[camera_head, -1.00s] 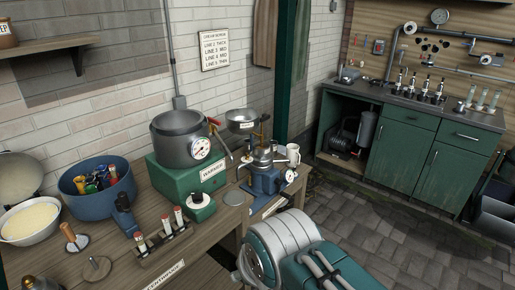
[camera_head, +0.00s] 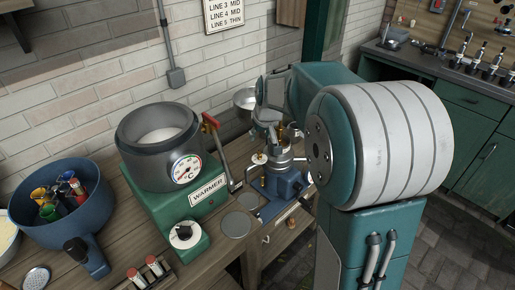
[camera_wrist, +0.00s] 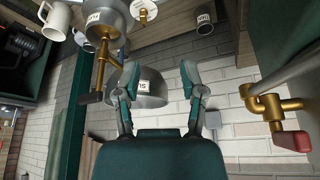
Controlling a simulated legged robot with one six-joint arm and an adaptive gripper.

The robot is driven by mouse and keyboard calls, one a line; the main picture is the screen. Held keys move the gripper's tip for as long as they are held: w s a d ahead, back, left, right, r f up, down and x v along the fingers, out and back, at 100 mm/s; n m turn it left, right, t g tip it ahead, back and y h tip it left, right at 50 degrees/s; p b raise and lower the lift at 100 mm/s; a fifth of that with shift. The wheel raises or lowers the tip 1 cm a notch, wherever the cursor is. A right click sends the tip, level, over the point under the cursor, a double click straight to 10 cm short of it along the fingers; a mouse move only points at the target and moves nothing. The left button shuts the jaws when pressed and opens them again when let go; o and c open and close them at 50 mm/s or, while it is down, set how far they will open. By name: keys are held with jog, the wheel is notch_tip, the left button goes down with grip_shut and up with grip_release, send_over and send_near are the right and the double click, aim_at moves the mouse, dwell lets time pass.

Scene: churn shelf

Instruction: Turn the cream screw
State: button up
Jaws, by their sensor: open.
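The cream separator (camera_head: 283,182) has a blue base, steel bowls and brass fittings, and stands at the right end of the wooden bench. My gripper (camera_head: 268,100) is above it, open and empty, partly hiding its top. In the wrist view my gripper (camera_wrist: 161,72) has its fingers spread in front of a grey steel bowl (camera_wrist: 150,92) with a number label. A brass pipe (camera_wrist: 103,62) with a dark handle is left of the fingers, apart from them. I cannot tell which small fitting is the cream screw.
The green warmer (camera_head: 160,190) with its gauge, and a brass tap (camera_wrist: 270,108) with a red handle, stand close by. A blue tub (camera_head: 62,200) holds coloured items. A brick wall is close behind.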

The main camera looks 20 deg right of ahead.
send_near(260, 153)
jog(key=x, duration=0.8)
jog(key=shift+w, duration=0.15)
jog(key=shift+w+a+f, duration=0.1)
jog(key=shift+w+f, duration=0.15)
jog(key=shift+f, duration=0.3)
grip_shut()
